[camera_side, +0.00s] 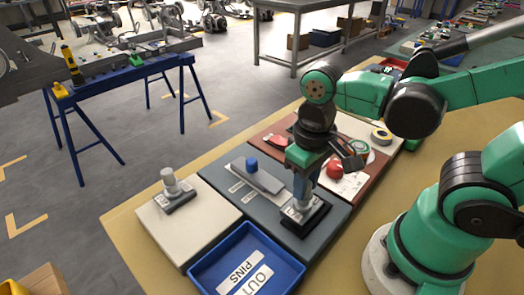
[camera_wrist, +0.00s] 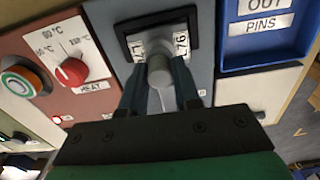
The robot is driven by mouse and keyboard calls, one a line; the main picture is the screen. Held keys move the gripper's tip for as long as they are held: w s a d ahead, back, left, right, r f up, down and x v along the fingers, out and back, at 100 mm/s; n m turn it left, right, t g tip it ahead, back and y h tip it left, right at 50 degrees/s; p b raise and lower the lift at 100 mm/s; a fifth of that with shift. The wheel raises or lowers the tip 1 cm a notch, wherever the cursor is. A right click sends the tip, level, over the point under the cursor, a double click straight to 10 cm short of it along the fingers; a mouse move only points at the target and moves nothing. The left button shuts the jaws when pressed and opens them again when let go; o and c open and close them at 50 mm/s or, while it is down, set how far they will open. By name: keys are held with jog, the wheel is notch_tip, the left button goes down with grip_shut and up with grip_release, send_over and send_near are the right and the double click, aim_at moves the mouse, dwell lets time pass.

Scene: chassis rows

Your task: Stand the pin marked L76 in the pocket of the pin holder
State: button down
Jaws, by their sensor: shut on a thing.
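My gripper (camera_wrist: 159,86) is shut on a grey pin with a round end (camera_wrist: 159,72). In the side view my gripper (camera_side: 303,190) points down over a black-rimmed base (camera_side: 318,219) on the grey-blue panel. The black rim (camera_wrist: 193,14) surrounds a white marked surface by the pin; the characters look like "L7" and "76", partly hidden behind the pin. The fingers and pin hide the lower contact, so I cannot tell whether the pin is seated in a pocket. Another grey pin (camera_side: 170,181) stands upright in a grey base (camera_side: 180,201) on the white panel.
A blue tray labelled OUT PINS (camera_side: 205,275) lies at the front; it also shows in the wrist view (camera_wrist: 262,54). A blue knob (camera_side: 251,163) stands on a grey plate left of my gripper. A red knob (camera_wrist: 71,71) is on the brown panel.

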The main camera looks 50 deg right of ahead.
dwell(0.3)
jog(key=c, duration=0.5)
grip_release()
jog(key=shift+c, duration=0.2)
jog(key=shift+r, duration=2.8)
jog(key=shift+r, duration=0.15)
notch_tip(320, 180, up, 7)
